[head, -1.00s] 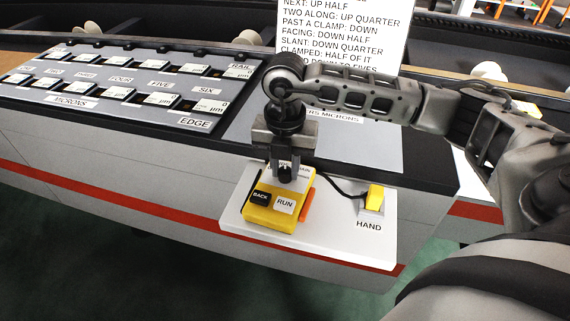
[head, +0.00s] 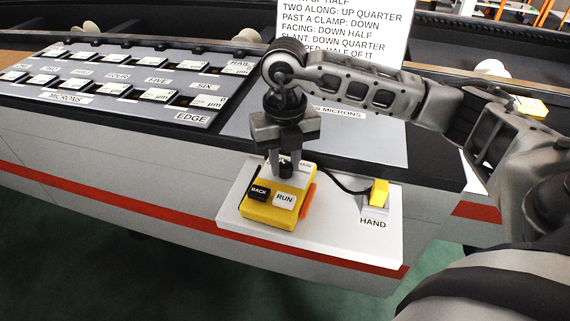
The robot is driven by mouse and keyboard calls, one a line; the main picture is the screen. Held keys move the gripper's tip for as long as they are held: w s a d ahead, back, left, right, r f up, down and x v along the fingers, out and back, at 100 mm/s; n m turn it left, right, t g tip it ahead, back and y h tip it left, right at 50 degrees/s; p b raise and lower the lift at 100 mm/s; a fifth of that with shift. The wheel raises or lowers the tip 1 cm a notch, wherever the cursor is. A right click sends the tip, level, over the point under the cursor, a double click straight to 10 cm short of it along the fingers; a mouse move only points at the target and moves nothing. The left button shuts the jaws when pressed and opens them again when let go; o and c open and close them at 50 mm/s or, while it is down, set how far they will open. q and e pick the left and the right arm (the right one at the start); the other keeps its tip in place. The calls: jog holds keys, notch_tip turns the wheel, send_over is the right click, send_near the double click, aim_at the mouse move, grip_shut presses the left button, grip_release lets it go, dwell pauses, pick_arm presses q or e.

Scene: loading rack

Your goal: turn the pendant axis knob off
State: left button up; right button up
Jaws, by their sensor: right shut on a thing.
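The yellow pendant (head: 270,217) lies on a white shelf at the front of the rack. Its face has a black BACK button (head: 259,193) and a white RUN button (head: 285,199), with an orange part on its right side. My right gripper (head: 285,165) points down at the pendant's far end, its fingers shut on a small dark knob (head: 286,164). The fingers hide much of the knob, so its setting cannot be read. My left gripper is not in view.
A yellow switch (head: 379,192) labelled HAND stands on the right of the white shelf (head: 345,235). A dark cable runs from the pendant.

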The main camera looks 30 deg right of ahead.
jog(key=shift+n+b, duration=0.45)
jog(key=shift+n, duration=0.55)
jog(key=shift+r, duration=0.1)
jog(key=o, duration=1)
